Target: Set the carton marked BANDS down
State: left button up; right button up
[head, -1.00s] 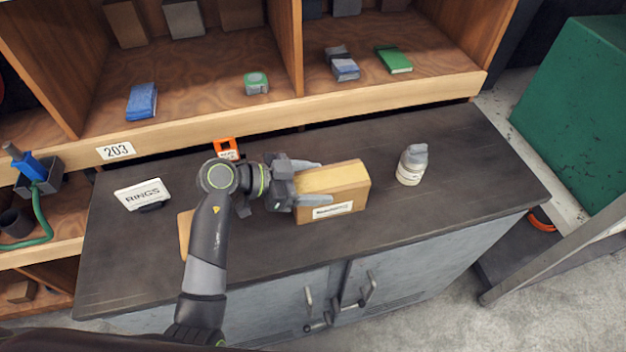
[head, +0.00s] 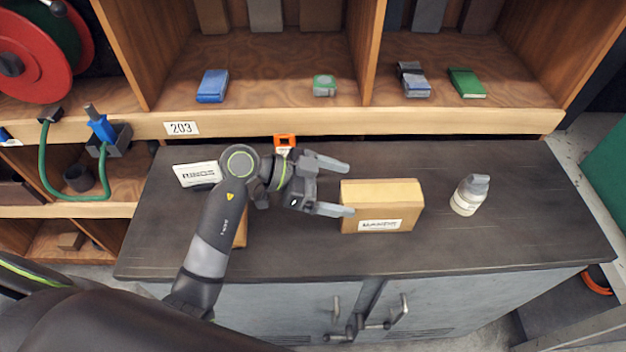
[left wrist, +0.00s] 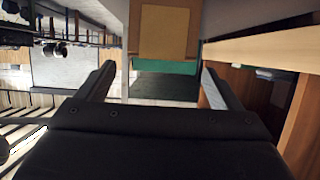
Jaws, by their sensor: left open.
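A light brown carton (head: 381,205) stands on the dark bench top (head: 480,245), right of the middle in the head view. The white label on its front is too blurred to read for certain. My left gripper (head: 346,188) is open and empty, just left of the carton, with its fingertips pointing toward it. In the left wrist view, the carton (left wrist: 162,30) shows ahead, beyond the spread fingers (left wrist: 153,85). My right gripper is not in view.
A grey-capped white bottle (head: 468,196) stands right of the carton. A RINGS sign (head: 196,174) and an orange item (head: 284,143) are near my left arm. Another brown box (head: 241,232) is partly hidden behind that arm. The shelf edge (head: 330,122) runs along the back.

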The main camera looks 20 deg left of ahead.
pick_arm(q)
jog(key=shift+b+v, duration=0.3)
jog(key=shift+v, duration=2.65)
